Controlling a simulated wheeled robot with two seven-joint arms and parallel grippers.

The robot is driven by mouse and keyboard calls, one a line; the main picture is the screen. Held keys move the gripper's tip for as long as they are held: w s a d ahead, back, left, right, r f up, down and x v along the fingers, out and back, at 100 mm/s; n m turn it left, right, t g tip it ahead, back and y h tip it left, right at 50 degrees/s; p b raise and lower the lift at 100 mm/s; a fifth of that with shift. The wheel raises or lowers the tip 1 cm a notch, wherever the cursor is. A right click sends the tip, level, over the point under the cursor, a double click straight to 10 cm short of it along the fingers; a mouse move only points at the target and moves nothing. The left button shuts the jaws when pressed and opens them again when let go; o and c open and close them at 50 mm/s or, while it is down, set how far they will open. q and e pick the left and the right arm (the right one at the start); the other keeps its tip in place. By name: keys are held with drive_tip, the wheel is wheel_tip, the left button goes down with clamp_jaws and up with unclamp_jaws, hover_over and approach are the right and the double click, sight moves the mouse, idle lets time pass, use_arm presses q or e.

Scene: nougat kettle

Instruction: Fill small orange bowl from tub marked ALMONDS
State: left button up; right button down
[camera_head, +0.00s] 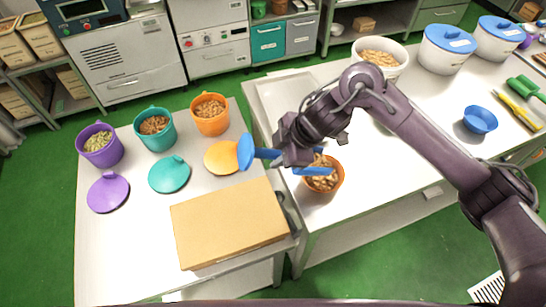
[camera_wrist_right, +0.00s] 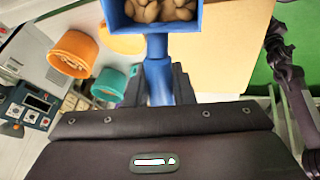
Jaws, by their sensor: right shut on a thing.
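My right gripper (camera_head: 290,155) is shut on the handle of a blue scoop (camera_head: 246,152). The wrist view shows the scoop (camera_wrist_right: 157,72) holding tan nuts (camera_wrist_right: 155,10). A small orange bowl (camera_head: 325,189) stands on the right table near its front edge, partly covered by the gripper and scoop, with tan pieces visible at it. The scoop's blue edge crosses over the bowl; I cannot tell whether they touch. An open white tub (camera_head: 384,73) with tan nuts stands at the back of the right table, its marking unreadable.
Purple (camera_head: 101,150), teal (camera_head: 156,132) and orange (camera_head: 211,120) filled tubs stand on the left table, with lids in front. A cardboard box (camera_head: 230,222) lies nearby. Blue-lidded white tubs (camera_head: 446,52) and a blue bowl (camera_head: 480,120) stand right. A shallow tray (camera_head: 262,100) lies behind my gripper.

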drive_tip(key=shift+w+d+r+y, duration=0.1)
drive_tip(key=shift+d+r+y, duration=0.25)
drive_tip(key=shift+d+y, duration=0.05)
drive_tip(key=shift+r+p, duration=0.25)
drive_tip(key=shift+p, duration=0.05)
wheel_tip(320, 180, up, 4)
drive_tip(key=h+p, duration=0.2)
drive_tip(key=p, duration=0.3)
drive_tip(key=h+p, duration=0.2)
drive_tip(key=p, duration=0.4)
drive_tip(key=shift+r+n+t+p, duration=0.2)
drive_tip(key=shift+n+t+p, duration=0.1)
drive_tip(key=shift+a+h+b, duration=0.15)
drive_tip(key=shift+h+b, duration=0.2)
drive_tip(key=shift+h, duration=0.45)
